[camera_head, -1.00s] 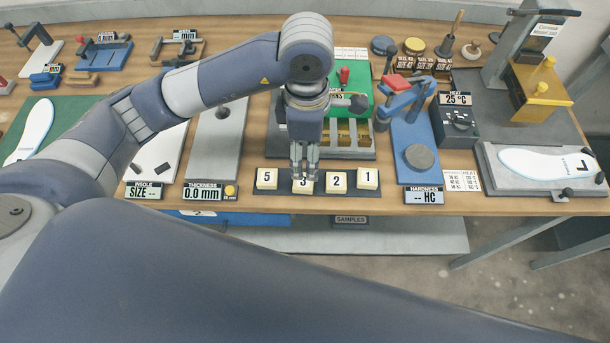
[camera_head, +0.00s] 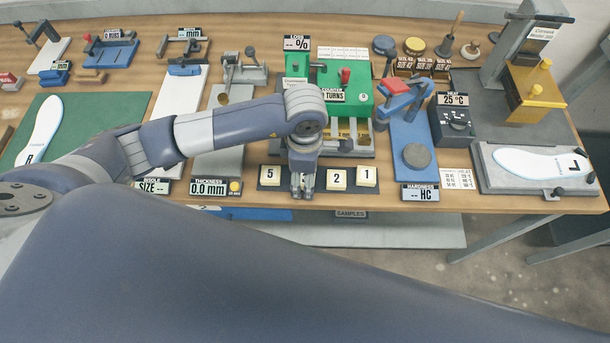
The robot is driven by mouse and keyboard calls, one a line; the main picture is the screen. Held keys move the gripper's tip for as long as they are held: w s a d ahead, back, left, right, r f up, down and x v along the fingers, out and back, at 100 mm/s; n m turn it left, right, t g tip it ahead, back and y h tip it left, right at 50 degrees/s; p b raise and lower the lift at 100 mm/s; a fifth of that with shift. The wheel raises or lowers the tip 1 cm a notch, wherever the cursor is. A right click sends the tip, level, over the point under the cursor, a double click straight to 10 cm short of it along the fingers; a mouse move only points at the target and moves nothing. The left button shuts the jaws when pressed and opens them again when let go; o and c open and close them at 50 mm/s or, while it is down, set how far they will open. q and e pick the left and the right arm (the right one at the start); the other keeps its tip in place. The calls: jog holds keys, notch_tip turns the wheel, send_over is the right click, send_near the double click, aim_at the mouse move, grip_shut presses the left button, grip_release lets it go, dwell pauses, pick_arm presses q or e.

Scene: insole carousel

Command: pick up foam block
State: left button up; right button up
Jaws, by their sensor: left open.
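Small cream foam blocks sit in a row on a dark strip (camera_head: 318,188) at the table's front edge. The block marked 5 (camera_head: 271,175) is at the left, the block marked 2 (camera_head: 337,179) is right of the middle, and the block marked 1 (camera_head: 367,176) is at the right. My left gripper (camera_head: 302,192) points down over the place between blocks 5 and 2, with its jaws open. It hides the block marked 3 there, so I cannot tell if the fingers touch it. My right gripper is not in view.
A green counter machine (camera_head: 360,107) stands behind the strip. A blue hardness tester (camera_head: 412,130) is to the right, and a thickness gauge plate (camera_head: 222,160) to the left. A dark heat box (camera_head: 452,127) and an insole on a plate (camera_head: 530,163) lie further right.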

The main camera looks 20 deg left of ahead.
pick_arm(q)
jog(key=c, duration=0.8)
jog(key=shift+c, duration=0.2)
jog(key=shift+r, duration=0.15)
